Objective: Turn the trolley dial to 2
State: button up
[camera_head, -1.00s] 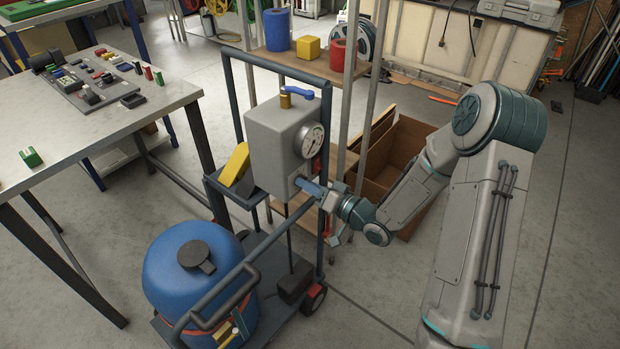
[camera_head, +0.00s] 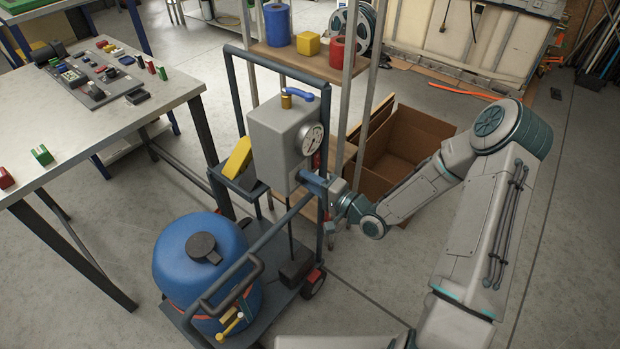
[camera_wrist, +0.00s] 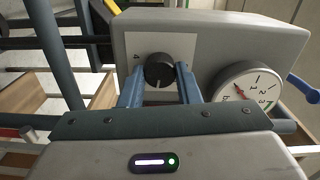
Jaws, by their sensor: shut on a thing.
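The trolley dial is a round black knob (camera_wrist: 159,68) on a pale plate on the grey box (camera_head: 275,142) of the trolley. In the wrist view a figure 4 shows beside the knob, and a light mark shows on its near side. Other figures are hidden or too small to read. My gripper (camera_wrist: 158,82) has one blue finger on each side of the knob and is shut on it. In the head view my gripper (camera_head: 314,183) is at the lower front of the box, and the knob is hidden there.
A pressure gauge (camera_wrist: 245,93) sits on the box close beside my gripper. The trolley's dark frame (camera_head: 327,120) rises by my fingers. A blue tank (camera_head: 201,265) stands on the trolley. An open cardboard box (camera_head: 405,145) lies behind my forearm. A workbench (camera_head: 110,140) is at left.

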dwell(0.5)
jog(key=o, duration=1)
jog(key=v, duration=1.4)
jog(key=shift+a, duration=0.1)
jog(key=shift+w, duration=0.1)
